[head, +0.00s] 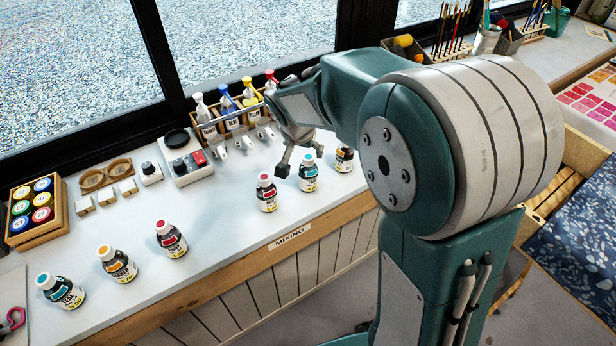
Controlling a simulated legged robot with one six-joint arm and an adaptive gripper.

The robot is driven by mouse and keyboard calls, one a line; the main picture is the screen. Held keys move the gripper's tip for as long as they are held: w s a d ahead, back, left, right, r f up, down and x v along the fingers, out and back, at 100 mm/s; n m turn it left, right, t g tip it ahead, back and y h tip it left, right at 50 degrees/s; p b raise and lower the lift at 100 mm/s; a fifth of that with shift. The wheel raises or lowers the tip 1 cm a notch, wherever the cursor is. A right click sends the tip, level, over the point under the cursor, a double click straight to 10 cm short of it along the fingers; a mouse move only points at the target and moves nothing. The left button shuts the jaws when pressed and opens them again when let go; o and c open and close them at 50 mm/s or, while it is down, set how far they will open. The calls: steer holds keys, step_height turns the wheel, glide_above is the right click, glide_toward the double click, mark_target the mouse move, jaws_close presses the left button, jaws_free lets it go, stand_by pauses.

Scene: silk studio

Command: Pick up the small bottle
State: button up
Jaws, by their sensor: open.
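Several small bottles with coloured caps stand upright along the front of the white counter. Toward the middle are a red-capped bottle (267,193), a teal-capped bottle (308,174) and a partly covered bottle with an orange label (344,158). My gripper (299,164) is open and empty, pointing down just above and behind the red-capped and teal-capped bottles in the middle. My arm hides part of the counter to the right.
A small scale (187,163) and a crate of paint jars (37,212) are to the left. Brush holders (453,45) stand at the back right. The counter's front edge is labelled MIXING.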

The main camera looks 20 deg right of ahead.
mark_target(308, 157)
steer(key=x, duration=0.5)
steer(key=shift+w+d+f, duration=0.15)
steer(key=shift+w+f, duration=0.1)
steer(key=shift+w, duration=0.1)
jaws_close()
